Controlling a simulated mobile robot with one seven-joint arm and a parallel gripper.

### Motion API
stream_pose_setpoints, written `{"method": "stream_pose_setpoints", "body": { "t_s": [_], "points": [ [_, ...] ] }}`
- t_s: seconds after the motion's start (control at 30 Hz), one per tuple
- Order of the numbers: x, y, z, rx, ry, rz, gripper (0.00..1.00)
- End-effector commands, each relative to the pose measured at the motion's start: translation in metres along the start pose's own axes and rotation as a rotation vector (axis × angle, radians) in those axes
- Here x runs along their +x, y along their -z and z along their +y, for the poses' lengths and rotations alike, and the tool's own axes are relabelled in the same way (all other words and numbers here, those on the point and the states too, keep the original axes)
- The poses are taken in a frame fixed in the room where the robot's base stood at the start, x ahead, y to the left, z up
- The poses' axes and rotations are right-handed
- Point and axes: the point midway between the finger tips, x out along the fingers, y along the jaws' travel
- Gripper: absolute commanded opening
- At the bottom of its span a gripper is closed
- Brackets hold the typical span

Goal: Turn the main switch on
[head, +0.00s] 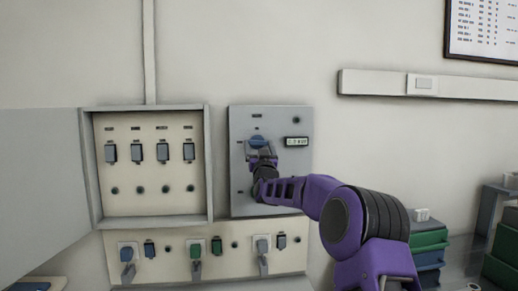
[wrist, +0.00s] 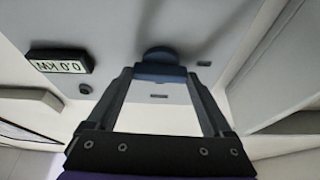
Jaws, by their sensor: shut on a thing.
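The main switch looks to be the blue rotary knob (head: 257,141) on the grey panel (head: 240,190) right of the open cabinet. In the wrist view the knob (wrist: 159,54) shows as a dark round base with a blue grip bar. My gripper (head: 262,154) reaches up to the panel from the lower right and covers the lower part of the knob. In the wrist view its two fingers (wrist: 159,77) are shut on the grip bar, one at each end. The knob's exact angle is hard to tell.
The open breaker cabinet (head: 208,160) has several switches. Plugs and sockets line the strip below (head: 225,266). Green and blue boxes (head: 428,240) stand at the right.

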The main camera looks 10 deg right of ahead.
Motion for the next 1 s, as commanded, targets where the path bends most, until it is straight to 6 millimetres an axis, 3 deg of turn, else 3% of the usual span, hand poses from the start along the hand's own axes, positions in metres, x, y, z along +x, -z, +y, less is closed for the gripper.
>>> {"method": "stream_pose_setpoints", "body": {
  "t_s": [1.0],
  "points": [
    [0.0028,0.0063,-0.0075,0.823,-0.34,0.0,0.29]
  ]
}}
